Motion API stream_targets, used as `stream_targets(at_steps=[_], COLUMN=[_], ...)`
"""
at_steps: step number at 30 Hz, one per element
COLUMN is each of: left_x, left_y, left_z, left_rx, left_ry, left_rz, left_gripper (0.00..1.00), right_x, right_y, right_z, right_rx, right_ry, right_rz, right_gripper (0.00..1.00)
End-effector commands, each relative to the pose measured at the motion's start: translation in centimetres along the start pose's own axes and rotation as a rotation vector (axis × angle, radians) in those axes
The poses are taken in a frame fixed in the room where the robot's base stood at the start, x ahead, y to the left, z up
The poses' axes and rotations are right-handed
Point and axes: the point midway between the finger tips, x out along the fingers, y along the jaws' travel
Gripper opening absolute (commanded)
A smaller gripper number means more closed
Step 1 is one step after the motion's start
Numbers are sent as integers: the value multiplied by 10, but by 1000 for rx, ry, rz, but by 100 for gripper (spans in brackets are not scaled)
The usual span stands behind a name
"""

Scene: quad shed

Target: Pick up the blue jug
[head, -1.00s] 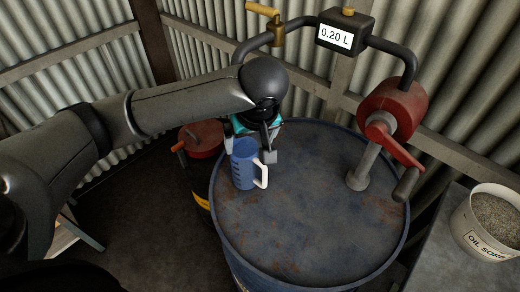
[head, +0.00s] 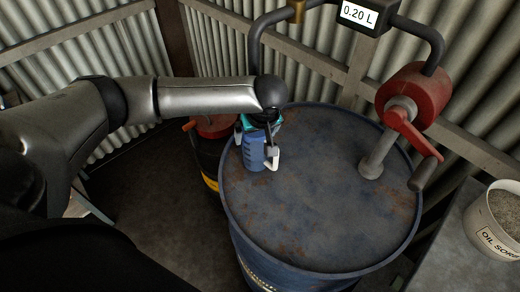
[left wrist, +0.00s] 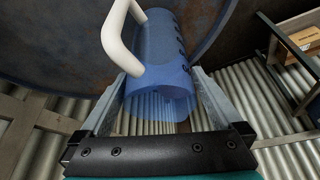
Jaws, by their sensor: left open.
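The blue jug (head: 252,154), a translucent cup with dark marks and a white handle, stands on the left part of the blue drum's top (head: 320,200). My left gripper (head: 259,150) is open at the jug, reaching over it from behind. In the left wrist view the jug (left wrist: 160,50) shows between the two open fingers (left wrist: 158,78), with its white handle beside the left finger. I cannot tell whether either finger touches it. My right gripper is not in view.
A red pump (head: 412,95) with a crank and a bent pipe rises from the drum's right side. A meter (head: 360,13) reads 0.20 L. A red-topped container (head: 213,128) stands behind left. A white bucket (head: 495,225) sits at right. The drum's middle is clear.

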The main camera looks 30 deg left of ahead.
Motion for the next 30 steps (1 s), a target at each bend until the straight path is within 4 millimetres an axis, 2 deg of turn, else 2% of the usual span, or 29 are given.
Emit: stream_targets(at_steps=[3,6,15,30], left_x=[18,28,31,31], left_y=[1,1,1,1], left_z=[0,0,0,0], left_rx=[-1,0,1,0], left_ry=[1,1,0,0], left_rz=[-1,0,2,1], left_gripper=[100,100,99,43], right_x=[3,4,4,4], right_y=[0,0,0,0], right_z=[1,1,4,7], right_rx=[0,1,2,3], right_ry=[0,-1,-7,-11], right_rz=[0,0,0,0], right_gripper=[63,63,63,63])
